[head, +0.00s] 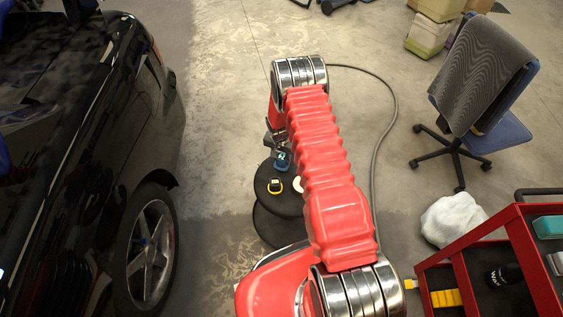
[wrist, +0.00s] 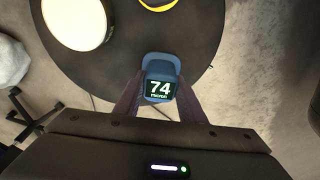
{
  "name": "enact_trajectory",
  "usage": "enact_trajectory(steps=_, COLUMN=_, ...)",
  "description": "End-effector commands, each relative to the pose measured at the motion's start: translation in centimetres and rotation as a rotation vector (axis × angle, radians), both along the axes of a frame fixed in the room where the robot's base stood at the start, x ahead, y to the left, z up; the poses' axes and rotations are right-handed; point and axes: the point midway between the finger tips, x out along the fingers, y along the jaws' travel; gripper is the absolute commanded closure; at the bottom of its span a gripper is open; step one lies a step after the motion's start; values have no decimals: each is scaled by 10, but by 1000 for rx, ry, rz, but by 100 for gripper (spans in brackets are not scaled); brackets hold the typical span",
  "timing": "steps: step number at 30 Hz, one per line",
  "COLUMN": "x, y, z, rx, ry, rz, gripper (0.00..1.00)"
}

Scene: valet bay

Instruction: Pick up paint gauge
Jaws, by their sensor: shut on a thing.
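The paint gauge (wrist: 160,68) is a small blue device with a lit screen reading 74 in the wrist view. My gripper (wrist: 158,92) is shut on it, with one finger against each side of its body. The gauge also shows in the head view (head: 283,160), at the far part of a round dark stool top (head: 268,203). My gripper (head: 275,143) is partly hidden there by my red arm. I cannot tell whether the gauge touches the stool top or is just above it.
A yellow and black item (head: 274,186) and a white round item (wrist: 75,18) lie on the stool top. A black car (head: 95,150) stands at the left. A red cart (head: 500,250) and an office chair (head: 475,90) are at the right.

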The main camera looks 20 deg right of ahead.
Motion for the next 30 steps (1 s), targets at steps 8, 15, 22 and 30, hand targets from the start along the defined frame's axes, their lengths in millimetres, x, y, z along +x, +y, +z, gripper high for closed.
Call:
enact_trajectory(steps=8, x=0, y=0, z=0, rx=0, ry=0, rz=0, gripper=93)
enact_trajectory(steps=15, x=0, y=0, z=2, rx=-1, ry=-1, rz=0, gripper=93)
enact_trajectory(steps=22, x=1, y=0, z=20, rx=-1, ry=-2, rz=0, gripper=93)
enact_trajectory(steps=30, x=1, y=0, z=60, rx=-1, ry=-2, rz=-1, gripper=93)
